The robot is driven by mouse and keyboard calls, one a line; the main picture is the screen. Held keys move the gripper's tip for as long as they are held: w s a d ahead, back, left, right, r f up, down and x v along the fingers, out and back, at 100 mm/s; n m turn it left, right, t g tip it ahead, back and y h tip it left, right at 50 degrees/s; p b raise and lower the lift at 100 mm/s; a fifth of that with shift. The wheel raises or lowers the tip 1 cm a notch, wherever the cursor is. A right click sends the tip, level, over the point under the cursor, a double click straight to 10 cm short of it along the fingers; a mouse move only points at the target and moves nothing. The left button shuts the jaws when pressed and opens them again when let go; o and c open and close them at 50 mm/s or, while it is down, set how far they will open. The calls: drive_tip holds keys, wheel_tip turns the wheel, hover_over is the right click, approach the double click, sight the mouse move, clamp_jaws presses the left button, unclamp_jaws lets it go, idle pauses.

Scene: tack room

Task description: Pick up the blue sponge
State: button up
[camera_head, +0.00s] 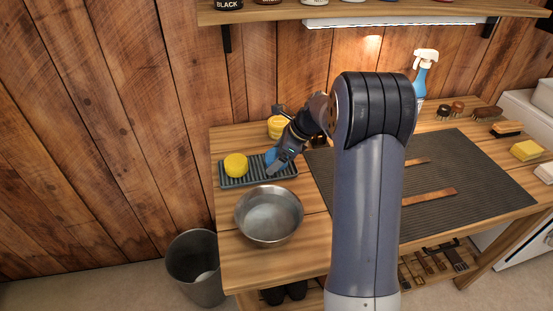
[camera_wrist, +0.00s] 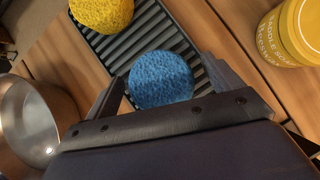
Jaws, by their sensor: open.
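The blue sponge (camera_wrist: 161,79) is round and lies on a dark ribbed tray (camera_wrist: 152,25) in the wrist view. My gripper (camera_wrist: 160,88) is open, with one finger on each side of the blue sponge. I cannot tell whether the fingers touch it. In the head view the blue sponge (camera_head: 271,157) shows partly behind my gripper (camera_head: 275,165), over the right part of the tray (camera_head: 232,182). A yellow round sponge (camera_head: 236,165) sits on the tray's left part, and it also shows in the wrist view (camera_wrist: 102,10).
A metal bowl (camera_head: 268,215) stands in front of the tray. A yellow saddle soap tin (camera_wrist: 293,32) stands close to the right of my gripper. A dark mat (camera_head: 470,175) with leather strips covers the table's right side. A bucket (camera_head: 196,268) stands on the floor.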

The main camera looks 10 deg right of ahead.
drive_tip(key=shift+c, duration=0.5)
drive_tip(key=c, duration=1)
drive_tip(key=shift+o, duration=0.2)
